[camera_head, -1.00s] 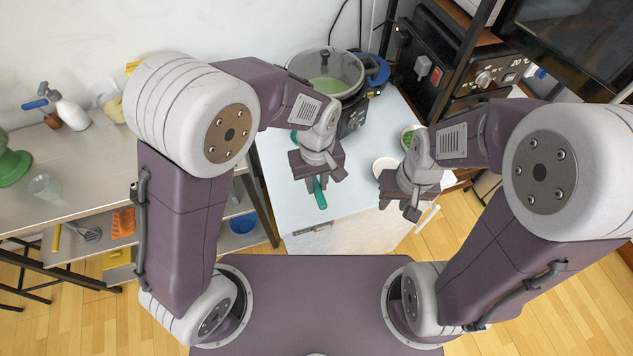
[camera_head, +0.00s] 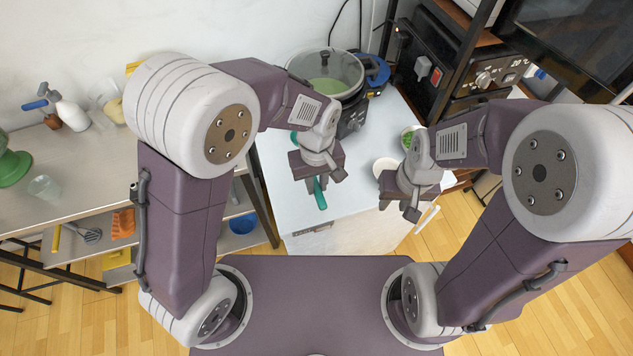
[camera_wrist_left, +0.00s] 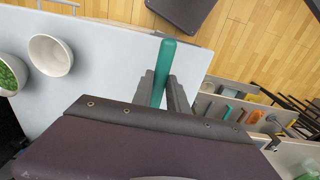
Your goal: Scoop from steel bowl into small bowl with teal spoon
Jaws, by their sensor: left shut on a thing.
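My left gripper (camera_head: 318,180) is shut on the handle of the teal spoon (camera_head: 320,197). The handle also shows between the fingers in the left wrist view (camera_wrist_left: 163,72). A bit of teal shows on the far side of the left wrist in the head view; the gripper hides the middle. A small white bowl (camera_head: 386,167) stands on the table, right of the left gripper and close to my right gripper (camera_head: 398,208). It also shows in the left wrist view (camera_wrist_left: 50,55). The right fingers are not clear. I cannot make out a separate steel bowl.
A lidded pot (camera_head: 326,78) stands on a dark cooker at the back of the white table (camera_head: 345,228). A bowl of green bits (camera_head: 408,138) is beyond the white bowl. A black oven (camera_head: 455,70) stands back right. A grey shelf table (camera_head: 100,170) is at left.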

